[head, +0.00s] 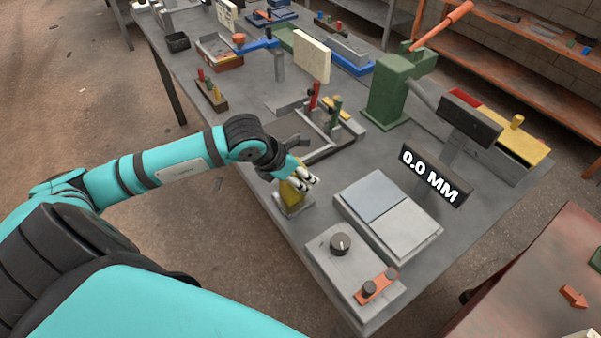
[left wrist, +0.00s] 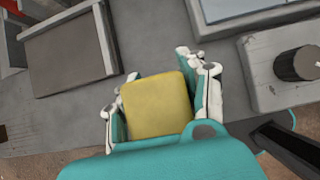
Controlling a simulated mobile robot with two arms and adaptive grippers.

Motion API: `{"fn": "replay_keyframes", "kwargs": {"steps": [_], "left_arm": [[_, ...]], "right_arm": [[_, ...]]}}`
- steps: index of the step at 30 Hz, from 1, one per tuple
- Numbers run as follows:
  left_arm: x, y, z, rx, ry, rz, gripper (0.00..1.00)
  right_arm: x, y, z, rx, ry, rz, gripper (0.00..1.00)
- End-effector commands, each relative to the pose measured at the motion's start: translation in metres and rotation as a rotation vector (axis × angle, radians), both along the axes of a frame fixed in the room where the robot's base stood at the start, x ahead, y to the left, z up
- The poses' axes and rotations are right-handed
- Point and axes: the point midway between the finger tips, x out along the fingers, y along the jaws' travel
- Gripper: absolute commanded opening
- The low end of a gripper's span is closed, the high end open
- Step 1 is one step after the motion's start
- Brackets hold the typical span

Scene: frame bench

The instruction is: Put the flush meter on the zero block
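The flush meter seems to be the yellow block-shaped tool (head: 292,198) standing on a small grey base at the bench's near left edge. Its yellow top also fills the middle of the left wrist view (left wrist: 157,105). My left gripper (head: 305,181) is at it, with one finger close along each side; whether the fingers press on it is unclear. The zero block looks to be the low grey block with two pale plates (head: 410,228), to the right of the gripper; a corner shows in the left wrist view (left wrist: 225,30). My right gripper is out of view.
A display reading "0.0 MM" (head: 433,176) stands behind the plates. A control box with a knob (head: 328,262) is in front. A grey fixture with red and green handles (head: 335,150) lies beyond the gripper, and a green post (head: 388,95) stands farther back.

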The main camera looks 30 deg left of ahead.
Motion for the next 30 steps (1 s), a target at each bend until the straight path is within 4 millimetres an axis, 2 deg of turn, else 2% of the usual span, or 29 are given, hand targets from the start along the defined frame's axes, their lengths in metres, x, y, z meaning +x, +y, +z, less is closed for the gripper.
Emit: {"fn": "replay_keyframes", "kwargs": {"steps": [1,5,14,17,20,27,30], "left_arm": [[0.000,0.000,0.000,0.000,0.000,0.000,0.49],[0.000,0.000,0.000,0.000,0.000,0.000,0.65],[-0.001,0.001,0.002,0.001,0.000,0.001,0.65],[-0.005,0.003,0.008,0.004,-0.003,0.000,0.65],[-0.013,0.007,0.021,0.005,-0.002,-0.001,0.65],[-0.040,0.019,0.065,0.009,0.000,0.000,0.65],[-0.048,0.020,0.077,0.004,0.003,0.002,0.65]], "right_arm": [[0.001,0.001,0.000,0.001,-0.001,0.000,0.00],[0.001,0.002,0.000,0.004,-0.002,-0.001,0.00],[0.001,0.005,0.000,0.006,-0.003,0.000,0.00],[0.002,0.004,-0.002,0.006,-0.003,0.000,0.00],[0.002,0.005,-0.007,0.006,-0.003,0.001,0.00],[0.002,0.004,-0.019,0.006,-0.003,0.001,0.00],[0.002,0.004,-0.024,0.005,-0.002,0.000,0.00]]}}
